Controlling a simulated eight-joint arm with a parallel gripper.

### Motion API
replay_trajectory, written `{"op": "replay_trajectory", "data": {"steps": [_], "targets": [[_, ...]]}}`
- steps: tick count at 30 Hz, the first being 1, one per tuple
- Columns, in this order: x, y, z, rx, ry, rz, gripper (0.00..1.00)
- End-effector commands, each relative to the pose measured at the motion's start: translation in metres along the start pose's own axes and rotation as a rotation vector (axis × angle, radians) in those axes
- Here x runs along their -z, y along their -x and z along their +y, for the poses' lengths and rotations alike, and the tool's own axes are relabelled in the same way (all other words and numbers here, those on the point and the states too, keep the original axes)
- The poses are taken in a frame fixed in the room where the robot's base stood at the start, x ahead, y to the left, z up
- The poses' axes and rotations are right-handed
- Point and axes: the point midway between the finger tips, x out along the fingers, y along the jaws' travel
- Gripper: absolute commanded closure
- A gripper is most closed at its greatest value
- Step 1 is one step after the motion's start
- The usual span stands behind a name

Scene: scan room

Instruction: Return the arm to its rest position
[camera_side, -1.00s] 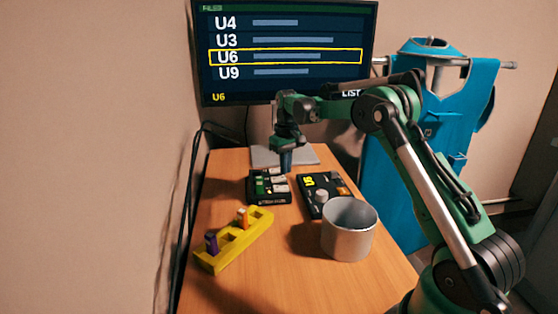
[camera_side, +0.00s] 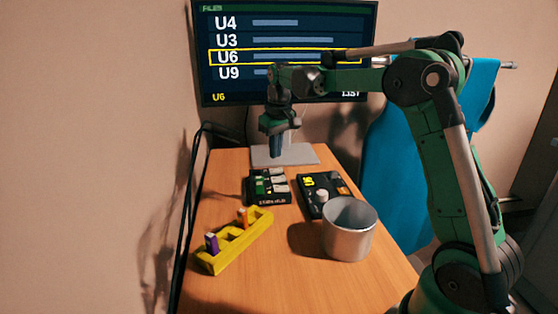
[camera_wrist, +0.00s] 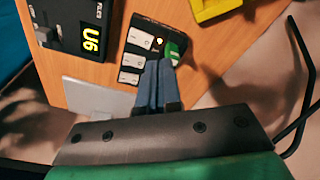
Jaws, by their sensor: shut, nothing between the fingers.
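My gripper (camera_side: 276,150) hangs above the far part of the wooden table, fingers pointing down, in front of the monitor. Its fingers also show in the wrist view (camera_wrist: 158,84), pressed together with nothing between them. My gripper is apart from the small black device below it (camera_side: 268,187), which has a green part and several pale keys. That device also shows in the wrist view (camera_wrist: 150,40), just beyond my fingertips.
A black box (camera_side: 323,194) reading "U6" with a knob stands beside the device. A metal cup (camera_side: 349,232) stands nearer. A yellow block (camera_side: 236,243) holds a purple and an orange piece. The monitor (camera_side: 290,30) highlights U6. A blue garment (camera_side: 390,185) hangs right.

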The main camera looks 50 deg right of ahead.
Motion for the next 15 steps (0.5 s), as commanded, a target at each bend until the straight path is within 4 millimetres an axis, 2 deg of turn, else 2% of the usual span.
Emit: {"op": "replay_trajectory", "data": {"steps": [3, 7, 11, 15], "targets": [[-0.021, 0.023, -0.033, -0.002, 0.041, 0.086, 1.0], [-0.051, 0.037, -0.063, 0.004, 0.078, 0.182, 1.0], [-0.085, 0.043, -0.089, 0.02, 0.115, 0.277, 1.0], [-0.122, 0.037, -0.11, 0.047, 0.151, 0.375, 1.0]]}}
